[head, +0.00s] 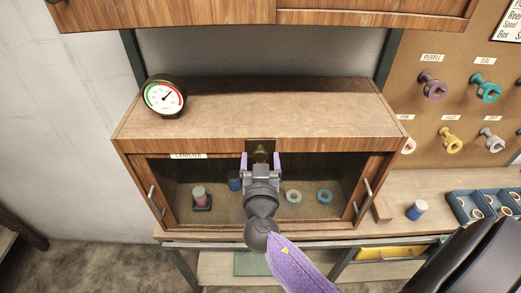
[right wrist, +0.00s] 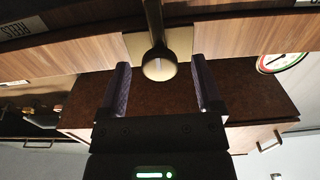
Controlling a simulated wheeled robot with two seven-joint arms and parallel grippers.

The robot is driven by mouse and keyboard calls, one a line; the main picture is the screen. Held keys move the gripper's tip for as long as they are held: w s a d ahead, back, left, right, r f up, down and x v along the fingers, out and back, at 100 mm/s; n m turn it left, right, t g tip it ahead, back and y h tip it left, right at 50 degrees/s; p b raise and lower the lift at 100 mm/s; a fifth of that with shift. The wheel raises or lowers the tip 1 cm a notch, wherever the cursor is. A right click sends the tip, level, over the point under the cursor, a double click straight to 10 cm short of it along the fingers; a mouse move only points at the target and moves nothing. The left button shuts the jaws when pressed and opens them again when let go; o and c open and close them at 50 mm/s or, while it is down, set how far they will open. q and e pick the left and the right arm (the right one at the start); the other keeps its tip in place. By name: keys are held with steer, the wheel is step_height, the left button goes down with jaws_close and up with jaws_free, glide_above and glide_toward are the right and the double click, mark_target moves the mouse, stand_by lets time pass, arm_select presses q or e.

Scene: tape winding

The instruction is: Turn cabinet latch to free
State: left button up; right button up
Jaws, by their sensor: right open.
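The cabinet latch (head: 260,147) is a dark brass plate at the middle of the cabinet's upper front edge. In the right wrist view it shows as a dark bar ending in a round knob (right wrist: 158,66) on a brass plate (right wrist: 184,42). My right gripper (head: 261,160) is in front of the latch with its purple-padded fingers apart. In the right wrist view the gripper (right wrist: 162,88) has one finger on each side of the knob, with visible gaps to both. The latch's lower part is hidden behind the gripper in the head view. My left gripper is not in view.
The wooden cabinet (head: 340,115) carries a round gauge (head: 164,97) on top. Several spools and canisters stand inside, and handles (head: 362,195) show at both sides. A pegboard (head: 450,85) with coloured spools and a blue tray (head: 463,209) are at right.

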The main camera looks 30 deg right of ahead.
steer(key=shift+w+d, duration=0.2)
steer(key=shift+w, duration=0.15)
jaws_close()
